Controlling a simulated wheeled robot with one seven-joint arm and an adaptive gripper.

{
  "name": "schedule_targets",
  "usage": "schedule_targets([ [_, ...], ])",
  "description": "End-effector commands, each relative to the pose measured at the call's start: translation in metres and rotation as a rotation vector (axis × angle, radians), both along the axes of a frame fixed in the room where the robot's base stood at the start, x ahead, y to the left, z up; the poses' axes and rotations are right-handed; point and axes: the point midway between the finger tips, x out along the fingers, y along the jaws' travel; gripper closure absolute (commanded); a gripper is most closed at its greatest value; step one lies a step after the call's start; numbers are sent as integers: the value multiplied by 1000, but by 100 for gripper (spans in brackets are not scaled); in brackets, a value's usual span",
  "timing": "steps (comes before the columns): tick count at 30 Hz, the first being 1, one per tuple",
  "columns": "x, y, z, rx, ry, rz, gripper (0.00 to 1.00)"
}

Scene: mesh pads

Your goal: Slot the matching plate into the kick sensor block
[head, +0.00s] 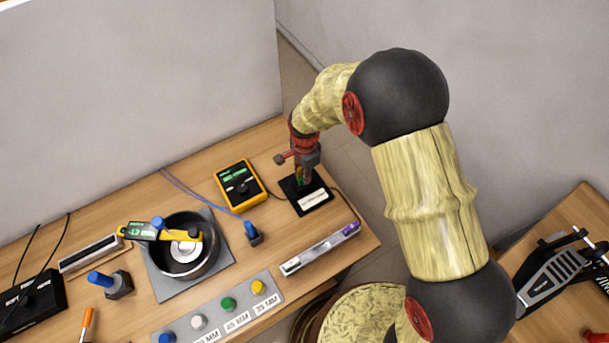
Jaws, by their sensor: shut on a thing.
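My gripper (304,177) points down over a black block (319,205) near the table's back right edge. The block has a white label, too small to read. My gripper is shut on a small thin piece, with a bit of green (300,180) showing between the fingers; this may be the plate. My fingers and wrist hide most of it. I cannot tell whether its lower end is inside the block or just above it.
A yellow multimeter (240,186) stands left of the block. A silver bar (320,248) lies in front. A drum-like ring (183,262) with a yellow caliper sits left. A grey strip (242,301) carries coloured knobs. A pedal (552,274) is far right.

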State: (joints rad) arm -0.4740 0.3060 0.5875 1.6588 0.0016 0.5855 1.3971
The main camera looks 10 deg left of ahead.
Motion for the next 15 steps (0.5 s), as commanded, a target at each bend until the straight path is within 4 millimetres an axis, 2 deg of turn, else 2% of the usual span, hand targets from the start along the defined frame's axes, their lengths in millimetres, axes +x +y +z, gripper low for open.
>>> schedule_targets([
  [8,0,0,-3,1,-1,0,100],
  [9,0,0,-2,1,-1,0,86],
  [15,0,0,-1,1,-1,0,75],
])
